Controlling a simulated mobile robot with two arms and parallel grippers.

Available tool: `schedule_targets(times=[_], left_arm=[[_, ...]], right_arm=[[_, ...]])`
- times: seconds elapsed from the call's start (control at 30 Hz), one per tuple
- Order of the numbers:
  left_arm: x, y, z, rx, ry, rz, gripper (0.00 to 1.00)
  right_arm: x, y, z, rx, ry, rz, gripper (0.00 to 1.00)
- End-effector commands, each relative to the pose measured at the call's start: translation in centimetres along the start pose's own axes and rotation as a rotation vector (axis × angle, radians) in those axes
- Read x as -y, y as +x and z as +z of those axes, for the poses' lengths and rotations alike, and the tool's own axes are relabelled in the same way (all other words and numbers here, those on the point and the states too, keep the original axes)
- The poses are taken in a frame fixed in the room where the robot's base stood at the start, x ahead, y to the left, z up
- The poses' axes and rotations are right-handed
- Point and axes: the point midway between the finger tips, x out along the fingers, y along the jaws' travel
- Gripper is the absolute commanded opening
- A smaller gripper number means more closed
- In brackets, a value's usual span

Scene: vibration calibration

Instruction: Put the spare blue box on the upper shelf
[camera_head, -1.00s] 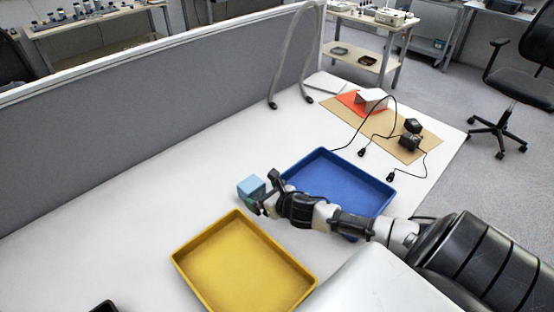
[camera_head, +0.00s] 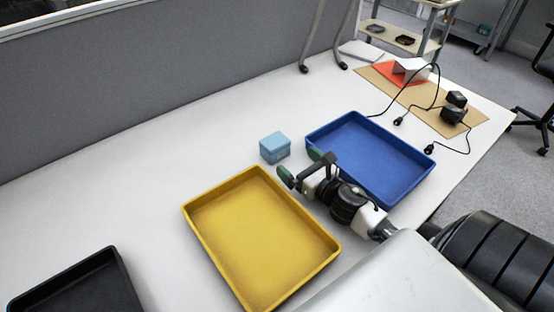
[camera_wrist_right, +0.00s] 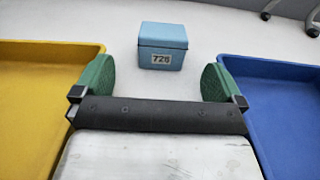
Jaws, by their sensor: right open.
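The small light blue box (camera_head: 275,148) stands upright on the white table, just behind the gap between the yellow and blue trays. In the right wrist view the box (camera_wrist_right: 163,46) is straight ahead, with a white number label on its front. My right gripper (camera_head: 301,166) is open and empty, its green-padded fingers pointing at the box from a short distance. In the right wrist view the gripper (camera_wrist_right: 157,80) has its fingers spread wider than the box, one to each side and short of it. My left gripper is not in view.
A yellow tray (camera_head: 190,220) and a blue tray (camera_head: 318,139) flank my right gripper. A black tray (camera_head: 122,275) is at the lower left. A grey partition (camera_head: 150,85) runs behind the table. A shelved stand (camera_head: 385,33) is in the background. Cables and adapters lie at the right.

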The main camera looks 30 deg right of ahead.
Motion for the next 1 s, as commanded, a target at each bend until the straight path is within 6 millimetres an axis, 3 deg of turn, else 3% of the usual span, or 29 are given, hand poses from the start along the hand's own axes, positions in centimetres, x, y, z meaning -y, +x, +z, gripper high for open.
schedule_targets(times=[0.03, 0.2, 0.5, 1.0], left_arm=[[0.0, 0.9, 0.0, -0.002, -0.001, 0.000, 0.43], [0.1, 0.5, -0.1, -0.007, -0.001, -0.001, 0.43], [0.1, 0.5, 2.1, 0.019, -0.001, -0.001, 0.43], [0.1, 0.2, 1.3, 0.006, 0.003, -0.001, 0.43]], right_arm=[[0.1, 0.0, -0.6, 0.015, 0.000, -0.003, 1.00], [0.2, 1.8, 0.0, 0.029, -0.007, -0.005, 1.00], [0.2, 5.4, 0.0, 0.025, -0.006, -0.004, 1.00], [0.5, 10.7, 0.0, 0.024, -0.006, -0.005, 1.00]])
